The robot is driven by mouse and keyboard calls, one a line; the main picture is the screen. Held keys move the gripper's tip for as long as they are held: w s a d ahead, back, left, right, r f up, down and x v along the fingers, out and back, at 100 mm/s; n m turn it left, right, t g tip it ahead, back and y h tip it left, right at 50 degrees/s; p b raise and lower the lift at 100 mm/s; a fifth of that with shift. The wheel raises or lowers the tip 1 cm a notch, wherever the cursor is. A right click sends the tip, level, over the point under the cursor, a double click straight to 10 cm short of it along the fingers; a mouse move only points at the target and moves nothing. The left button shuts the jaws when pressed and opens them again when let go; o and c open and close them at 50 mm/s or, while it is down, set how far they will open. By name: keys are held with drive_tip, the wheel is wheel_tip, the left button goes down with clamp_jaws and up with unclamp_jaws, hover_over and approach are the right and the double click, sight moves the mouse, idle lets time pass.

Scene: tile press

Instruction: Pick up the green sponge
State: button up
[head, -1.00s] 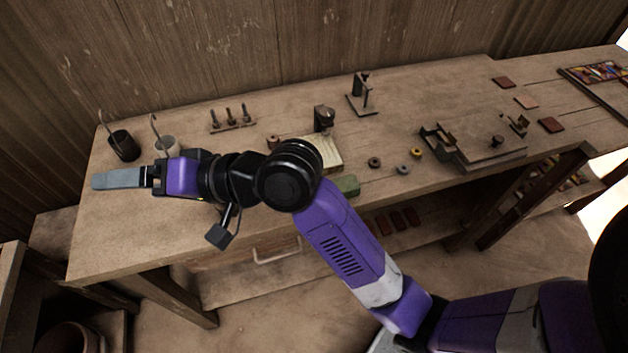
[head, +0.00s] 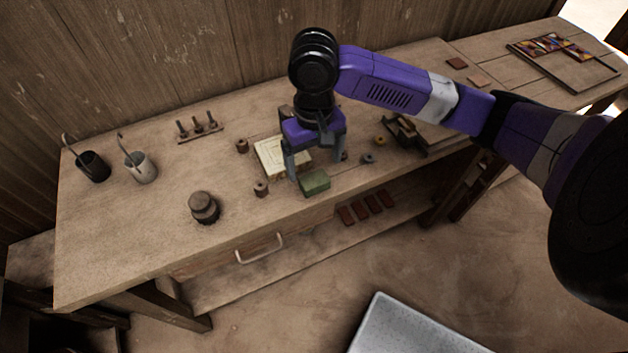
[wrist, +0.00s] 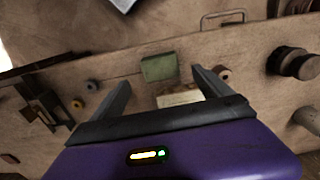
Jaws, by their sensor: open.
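The green sponge (head: 314,182) is a small block lying near the front edge of the workbench. In the wrist view the sponge (wrist: 159,67) lies just beyond the fingertips, roughly midway between them. My gripper (head: 314,170) points down over the bench, open, with its two fingers apart. In the wrist view my gripper (wrist: 160,78) has nothing between its fingers. I cannot tell the exact height of the fingertips above the bench.
A cream tile block (head: 268,158) lies behind the sponge, with small spools (head: 261,188) nearby. A dark round weight (head: 204,207) stands to the left. Two cups hold tools at far left. The front left of the bench (head: 120,240) is clear.

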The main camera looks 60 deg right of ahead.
sight(315, 179)
wheel_tip(315, 179, down, 7)
drive_tip(key=shift+r+p, duration=0.1)
drive_tip(key=shift+p, duration=0.4)
drive_tip(key=shift+c, duration=0.2)
drive_tip(key=c, duration=1.4)
drive_tip(key=shift+r, duration=0.1)
wheel_tip(315, 179, up, 20)
